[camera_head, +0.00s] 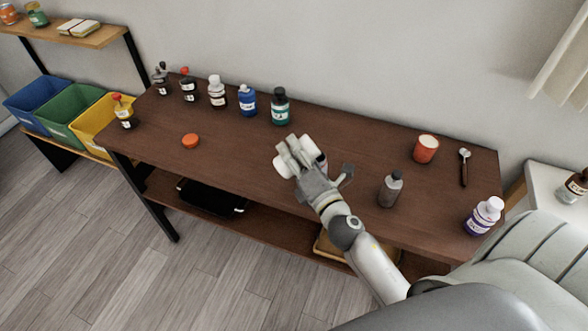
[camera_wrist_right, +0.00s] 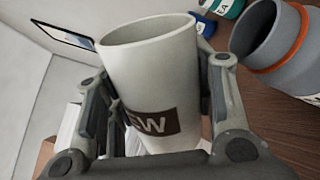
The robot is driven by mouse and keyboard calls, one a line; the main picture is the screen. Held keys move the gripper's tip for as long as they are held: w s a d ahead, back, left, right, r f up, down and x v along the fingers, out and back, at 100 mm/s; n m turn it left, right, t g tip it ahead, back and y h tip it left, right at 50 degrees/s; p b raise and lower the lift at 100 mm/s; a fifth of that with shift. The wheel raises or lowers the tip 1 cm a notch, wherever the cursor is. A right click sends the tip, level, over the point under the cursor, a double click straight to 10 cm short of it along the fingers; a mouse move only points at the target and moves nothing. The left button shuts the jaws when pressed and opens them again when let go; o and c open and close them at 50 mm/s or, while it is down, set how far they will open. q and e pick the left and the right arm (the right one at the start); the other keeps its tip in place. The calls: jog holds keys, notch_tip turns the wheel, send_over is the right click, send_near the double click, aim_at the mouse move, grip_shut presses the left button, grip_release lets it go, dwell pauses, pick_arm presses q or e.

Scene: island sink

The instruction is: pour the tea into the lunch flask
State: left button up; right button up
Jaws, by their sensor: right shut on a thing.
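My right gripper (camera_head: 303,160) is over the middle of the brown table and shut on a pale cup. In the right wrist view the cup (camera_wrist_right: 152,75) stands between the fingers, its rim facing up in the picture, with a dark label ending in "W". Its contents do not show. Beside it, apart in that view, is a grey open container with an orange ring (camera_wrist_right: 280,45), which looks like the lunch flask. In the head view the hand covers much of this spot. An orange lid-like disc (camera_head: 190,141) lies on the table to the left. My left gripper is not in view.
Several bottles stand along the back, including a teal one (camera_head: 280,108) and a blue one (camera_head: 248,101).

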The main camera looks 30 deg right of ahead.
aim_at(306, 137)
jog(key=shift+w+d, duration=0.3)
jog(key=shift+w, duration=0.15)
jog(key=shift+w+r+m, duration=0.1)
jog(key=shift+m, duration=0.2)
jog(key=shift+d+r+m+p, duration=0.15)
jog(key=shift+r+m+p, duration=0.15)
jog(key=shift+m, duration=0.3)
jog(key=r+m, duration=0.1)
jog(key=m, duration=0.1)
jog(key=m+p, duration=0.1)
jog(key=m, duration=0.1)
jog(key=r+m+p, duration=0.1)
jog(key=shift+d+r+m+h, duration=0.35)
jog(key=shift+d+m+h, duration=0.05)
jog(key=m+p, duration=0.1)
jog(key=d+r+m, duration=0.1)
jog(key=m, duration=0.1)
jog(key=shift+p, duration=0.4)
jog(key=shift+d+m+h+p, duration=0.25)
jog(key=shift+m+h+p, duration=0.05)
jog(key=shift+m, duration=0.7)
jog(key=shift+r, duration=0.15)
